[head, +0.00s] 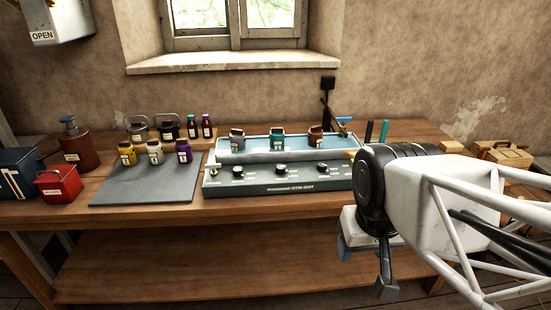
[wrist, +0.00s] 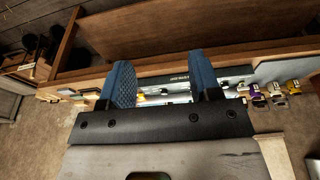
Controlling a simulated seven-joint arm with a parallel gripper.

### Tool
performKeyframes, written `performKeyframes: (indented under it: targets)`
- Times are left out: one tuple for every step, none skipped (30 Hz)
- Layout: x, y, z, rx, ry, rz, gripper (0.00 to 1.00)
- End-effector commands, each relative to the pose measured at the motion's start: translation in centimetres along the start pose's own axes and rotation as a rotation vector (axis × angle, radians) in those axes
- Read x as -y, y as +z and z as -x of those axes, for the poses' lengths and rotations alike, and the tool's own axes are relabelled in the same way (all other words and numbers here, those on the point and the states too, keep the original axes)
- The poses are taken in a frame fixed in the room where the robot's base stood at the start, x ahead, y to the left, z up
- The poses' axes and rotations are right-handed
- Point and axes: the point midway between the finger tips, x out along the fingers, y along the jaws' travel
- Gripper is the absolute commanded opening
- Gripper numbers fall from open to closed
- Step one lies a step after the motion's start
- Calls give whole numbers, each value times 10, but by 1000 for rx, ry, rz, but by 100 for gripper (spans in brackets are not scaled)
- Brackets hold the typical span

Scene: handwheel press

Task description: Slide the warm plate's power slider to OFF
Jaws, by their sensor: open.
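The warm plate (head: 278,187) looks to be the long grey-green unit on the bench, with a pale blue basin behind its sloping front panel. Its panel carries several dark knobs and a small light-coloured control (head: 214,172) at the left end. I cannot tell which control is the power slider or read its position. My gripper (head: 352,250) is low in front of the bench, right of the unit's front, mostly hidden by my arm. In the wrist view its blue fingers (wrist: 163,82) are apart and empty, with part of the unit's panel (wrist: 176,80) visible beyond them.
Three jars (head: 277,139) stand in the basin. Left of it, a grey mat (head: 145,187) holds yellow, white and purple jars. A red box (head: 61,186) and brown pump bottle (head: 78,145) stand farther left. Wooden boxes (head: 508,156) lie behind my arm at right.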

Motion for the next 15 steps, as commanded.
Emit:
performKeyframes:
  targets:
    - [0, 0, 0, 0, 0, 0, 57]
    - [0, 0, 0, 0, 0, 0, 57]
    - [0, 0, 0, 0, 0, 0, 57]
    - [0, 0, 0, 0, 0, 0, 57]
    - [0, 0, 0, 0, 0, 0, 57]
    - [0, 0, 0, 0, 0, 0, 57]
    - [0, 0, 0, 0, 0, 0, 57]
    - [0, 0, 0, 0, 0, 0, 57]
    - [0, 0, 0, 0, 0, 0, 57]
    - [0, 0, 0, 0, 0, 0, 57]
    - [0, -1, 0, 0, 0, 0, 57]
    - [0, -2, 0, 1, 0, 0, 57]
    - [0, -4, 1, 2, 0, 0, 57]
    - [-1, -6, 1, 2, 0, 0, 57]
    - [-1, -8, 2, 3, 1, 0, 57]
